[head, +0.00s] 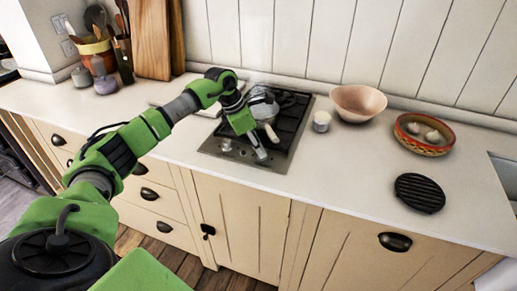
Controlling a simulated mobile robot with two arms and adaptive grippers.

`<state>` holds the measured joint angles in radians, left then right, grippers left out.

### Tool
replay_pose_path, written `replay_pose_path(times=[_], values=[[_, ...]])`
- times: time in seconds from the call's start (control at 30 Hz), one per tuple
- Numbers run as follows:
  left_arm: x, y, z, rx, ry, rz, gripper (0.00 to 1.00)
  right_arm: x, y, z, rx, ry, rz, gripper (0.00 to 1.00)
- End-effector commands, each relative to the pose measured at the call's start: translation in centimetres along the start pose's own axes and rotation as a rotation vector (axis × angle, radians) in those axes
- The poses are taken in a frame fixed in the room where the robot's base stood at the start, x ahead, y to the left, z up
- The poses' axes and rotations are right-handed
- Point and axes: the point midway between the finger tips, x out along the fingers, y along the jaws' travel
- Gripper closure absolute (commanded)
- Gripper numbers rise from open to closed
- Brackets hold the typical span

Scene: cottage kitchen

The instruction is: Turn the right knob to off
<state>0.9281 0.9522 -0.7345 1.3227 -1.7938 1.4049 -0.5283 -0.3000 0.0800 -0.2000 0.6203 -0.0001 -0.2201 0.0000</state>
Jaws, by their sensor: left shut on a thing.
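The gas hob (292,128) is set in the white counter, with its steel control strip along the front edge. A small left knob (226,145) shows on that strip. My left gripper (261,156) reaches down to the strip's right part, its fingers shut on the right knob, which they largely hide. I cannot read the knob's angle. A grey pot (262,104) with a pale handle stands on the hob's back part, close behind my left gripper. My right gripper is not in view.
A small white jar (321,121), a pink bowl (358,102) and a patterned dish (409,142) with pale bulbs stand right of the hob. A black round trivet (419,193) lies nearer. Utensil pots (97,50) and wooden boards (152,40) stand back left. The front-left counter is clear.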

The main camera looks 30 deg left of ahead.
Motion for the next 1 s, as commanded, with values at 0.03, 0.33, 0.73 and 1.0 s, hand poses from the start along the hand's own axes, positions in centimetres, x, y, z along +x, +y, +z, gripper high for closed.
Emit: replay_pose_path(times=[0.03, 0.33, 0.73, 1.0], values=[[0.0, 0.1, 0.0, 0.006, 0.0, 0.0, 1.0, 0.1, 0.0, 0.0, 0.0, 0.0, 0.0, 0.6], [-0.1, 0.1, 0.0, 0.014, 0.0, -0.003, 1.0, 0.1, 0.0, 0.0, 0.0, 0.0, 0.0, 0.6], [0.0, 0.1, 0.0, 0.012, 0.0, -0.003, 0.62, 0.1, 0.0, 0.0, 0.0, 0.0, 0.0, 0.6], [-1.1, 0.1, 0.0, 0.012, -0.001, -0.002, 0.62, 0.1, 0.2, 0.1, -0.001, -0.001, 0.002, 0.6]])
